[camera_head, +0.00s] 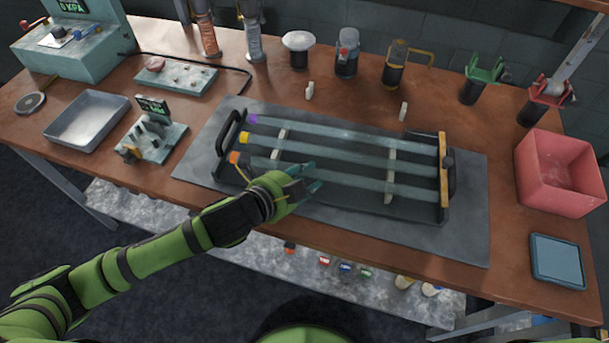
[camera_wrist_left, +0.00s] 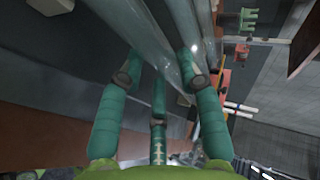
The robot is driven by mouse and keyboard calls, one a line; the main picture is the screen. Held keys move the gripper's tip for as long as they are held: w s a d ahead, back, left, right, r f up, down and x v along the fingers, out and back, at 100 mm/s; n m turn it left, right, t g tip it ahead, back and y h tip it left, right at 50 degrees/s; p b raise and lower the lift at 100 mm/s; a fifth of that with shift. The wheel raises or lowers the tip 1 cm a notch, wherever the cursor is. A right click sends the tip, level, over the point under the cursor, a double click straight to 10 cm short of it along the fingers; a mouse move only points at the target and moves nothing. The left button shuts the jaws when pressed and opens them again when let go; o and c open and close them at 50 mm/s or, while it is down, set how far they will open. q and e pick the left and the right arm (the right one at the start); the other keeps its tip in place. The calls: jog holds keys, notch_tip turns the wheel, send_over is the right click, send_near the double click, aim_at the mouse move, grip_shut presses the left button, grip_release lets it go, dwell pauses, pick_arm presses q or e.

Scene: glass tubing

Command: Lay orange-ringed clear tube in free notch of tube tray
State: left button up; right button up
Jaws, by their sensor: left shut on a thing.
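The orange-ringed clear tube (camera_head: 385,188) lies lengthwise along the near side of the dark tube tray (camera_head: 325,212), its orange ring (camera_head: 234,157) at the left end. My left gripper (camera_head: 307,186) is shut on this tube left of its middle, coming from the near side. I cannot tell whether the tube rests fully in its notch or sits just above it. A yellow-ringed tube (camera_head: 330,154) and a purple-ringed tube (camera_head: 330,130) lie in the tray behind it. In the left wrist view, my teal fingers (camera_wrist_left: 160,72) are around clear tubing. My right gripper is not in view.
The tray stands on a grey mat (camera_head: 465,220), with black handles at both ends. Pale supports (camera_head: 391,172) cross under the tubes. A pink bin (camera_head: 560,172) stands right, a metal tray (camera_head: 87,116) and small fixture (camera_head: 152,135) left. Several stands line the back.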

pick_arm(q)
jog(key=o, duration=1.2)
jog(key=shift+f, duration=0.1)
jog(key=shift+c, duration=0.2)
jog(key=shift+r, duration=0.2)
jog(key=p+v, duration=0.1)
jog(key=v, duration=1.1)
jog(key=shift+f, duration=0.15)
